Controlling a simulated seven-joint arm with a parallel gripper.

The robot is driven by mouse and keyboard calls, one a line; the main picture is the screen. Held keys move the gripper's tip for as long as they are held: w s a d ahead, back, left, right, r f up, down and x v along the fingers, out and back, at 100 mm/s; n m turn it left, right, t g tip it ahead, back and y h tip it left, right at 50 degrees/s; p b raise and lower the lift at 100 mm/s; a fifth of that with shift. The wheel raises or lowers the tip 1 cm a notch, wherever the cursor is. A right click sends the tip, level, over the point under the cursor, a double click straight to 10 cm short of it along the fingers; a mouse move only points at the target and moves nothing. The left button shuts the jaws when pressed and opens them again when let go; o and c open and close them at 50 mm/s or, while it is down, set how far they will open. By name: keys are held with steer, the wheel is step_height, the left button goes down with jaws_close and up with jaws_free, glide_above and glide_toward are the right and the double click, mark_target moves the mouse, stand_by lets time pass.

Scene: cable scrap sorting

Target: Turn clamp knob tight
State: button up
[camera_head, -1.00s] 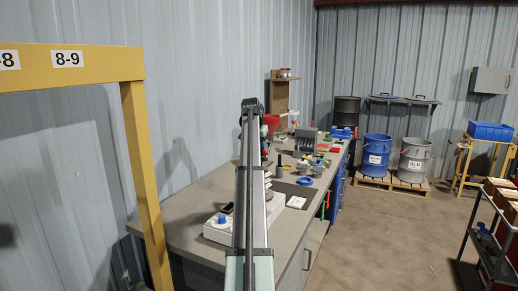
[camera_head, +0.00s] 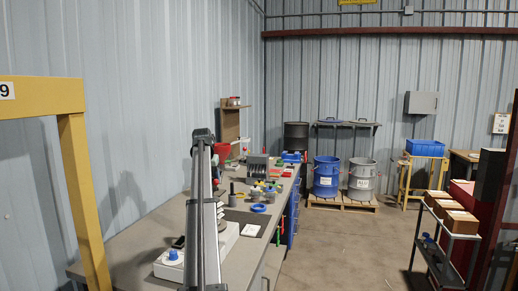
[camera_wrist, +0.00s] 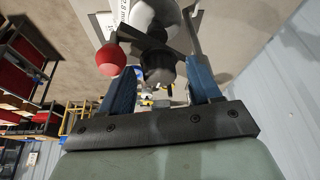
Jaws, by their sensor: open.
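In the wrist view my gripper (camera_wrist: 162,75) is open, with its two blue fingers apart. A dark, ribbed knob (camera_wrist: 159,66) shows between the fingertips. It may be the clamp knob; I cannot tell whether the fingers touch it. A red ball (camera_wrist: 110,59) sits left of the knob, near the left finger. A pale round part (camera_wrist: 152,14) lies behind the knob at the top. In the head view my arm reaches over the workbench and hides its own gripper and the knob.
The grey workbench (camera_head: 133,240) runs along the wall. On it are a white box with a blue knob (camera_head: 173,256), a blue ring (camera_head: 259,208) and several small parts. A yellow frame (camera_head: 83,200) stands at left. Blue (camera_head: 326,178) and grey (camera_head: 362,180) drums stand on pallets; the floor before them is clear.

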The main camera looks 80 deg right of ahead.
steer(key=n+t, duration=0.1)
steer(key=n, duration=0.2)
steer(key=n+t+y, duration=0.1)
steer(key=n, duration=0.2)
steer(key=shift+s+d+n, duration=0.1)
steer(key=shift+s+n, duration=0.05)
steer(key=shift+n, duration=0.25)
steer(key=n+y, duration=0.1)
steer(key=n, duration=0.2)
steer(key=n+t+y, duration=0.1)
steer(key=n, duration=0.2)
steer(key=shift+d, duration=0.15)
steer(key=s+v, duration=0.1)
steer(key=v, duration=1.3)
steer(key=s+d+r+n+g, duration=0.1)
steer(key=s+d+n+g, duration=0.1)
steer(key=s+g, duration=0.5)
steer(key=s+d+r+n+g, duration=0.2)
steer(key=s+g, duration=0.5)
steer(key=s, duration=0.5)
steer(key=shift+s+d+g, duration=0.2)
steer(key=shift+s+g, duration=0.1)
steer(key=shift+s, duration=0.05)
steer(key=shift+r, duration=0.1)
